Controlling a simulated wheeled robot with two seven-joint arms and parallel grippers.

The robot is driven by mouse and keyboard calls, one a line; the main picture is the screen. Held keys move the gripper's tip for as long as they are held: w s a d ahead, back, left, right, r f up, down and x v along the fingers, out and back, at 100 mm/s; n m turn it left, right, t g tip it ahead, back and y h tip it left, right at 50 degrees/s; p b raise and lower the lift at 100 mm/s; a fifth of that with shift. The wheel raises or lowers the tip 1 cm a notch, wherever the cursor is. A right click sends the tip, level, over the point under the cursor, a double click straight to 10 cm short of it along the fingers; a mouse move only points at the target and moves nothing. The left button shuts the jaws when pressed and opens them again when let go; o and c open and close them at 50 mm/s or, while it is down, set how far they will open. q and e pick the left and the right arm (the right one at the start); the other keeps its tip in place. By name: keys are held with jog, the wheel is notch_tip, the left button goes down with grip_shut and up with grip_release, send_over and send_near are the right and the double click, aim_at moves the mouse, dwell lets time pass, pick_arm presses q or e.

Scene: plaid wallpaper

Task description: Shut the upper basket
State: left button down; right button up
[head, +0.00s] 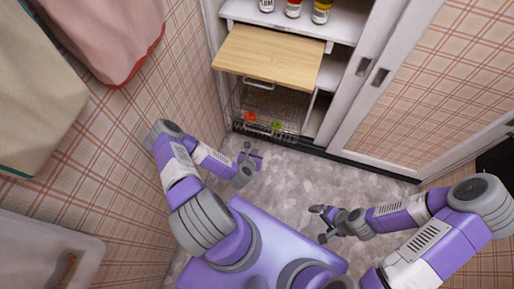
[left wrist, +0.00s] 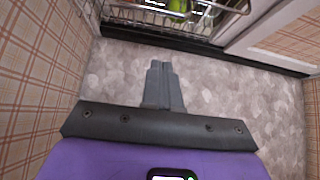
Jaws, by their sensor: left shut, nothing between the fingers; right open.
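Wire baskets (head: 285,104) show below a pulled-out wooden board in the cabinet. The board hides much of them from above, so I cannot clearly separate the upper from the lower one. A pale handle (head: 258,85) shows just under the board's front edge. An orange-red item and a green item sit low among the wires. In the left wrist view, a wire basket (left wrist: 205,30) with a green item shows at the top. My left gripper (head: 247,151) is shut and empty, in front of the cabinet and apart from the baskets; its fingers also show in the wrist view (left wrist: 157,68). My right gripper (head: 319,223) is open and empty over the floor.
The wooden board (head: 268,58) juts out above the baskets. Jars stand on the white shelf (head: 345,27) above. Sliding doors (head: 400,85) stand on the right, and a plaid wall (head: 187,75) is close on the left. The grey floor (head: 290,180) before the cabinet is clear.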

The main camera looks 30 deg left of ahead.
pick_arm(q)
jog(key=w+a+f+b, duration=0.2)
jog(key=w+f+b, duration=0.2)
jog(key=w, duration=0.6)
jog(key=shift+a+f, duration=0.25)
jog(key=shift+f, duration=0.05)
pick_arm(e)
notch_tip(320, 180, down, 5)
jog(key=shift+r, duration=0.2)
